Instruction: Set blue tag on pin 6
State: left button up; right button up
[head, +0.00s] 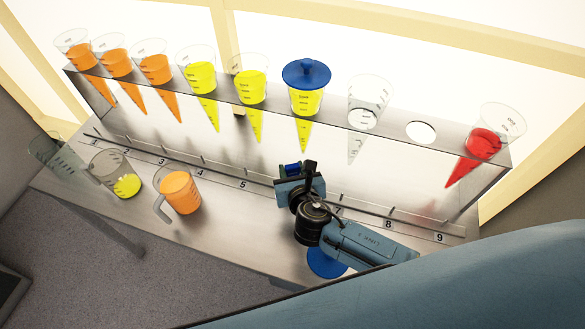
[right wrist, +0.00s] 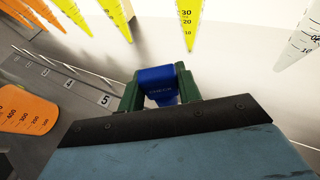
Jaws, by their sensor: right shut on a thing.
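The blue tag (head: 292,169) is held between the fingertips of my right gripper (head: 291,178), near the long numbered rail under the shelf. The number strip (head: 243,184) shows 3, 4, 5, 8 and 9. The number 6 and its pin are hidden behind my right gripper and arm. In the right wrist view the label 5 (right wrist: 105,100) is left of the tag. My left gripper is not in view.
A blue lid (head: 306,73) covers one yellow cone. Jugs (head: 182,192) stand front left. A blue disc (head: 327,263) lies below my arm.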

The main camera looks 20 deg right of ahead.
jog(key=shift+f+b, duration=0.5)
jog(key=shift+f, duration=0.2)
jog(key=o, duration=1)
jog(key=shift+o, duration=0.2)
jog(key=d+p+v, duration=0.1)
jog(key=p+v, duration=0.1)
jog(key=v, duration=1.1)
jog(key=shift+s+a+p, duration=0.2)
jog(key=shift+a+p, duration=0.15)
jog(key=shift+a, duration=0.15)
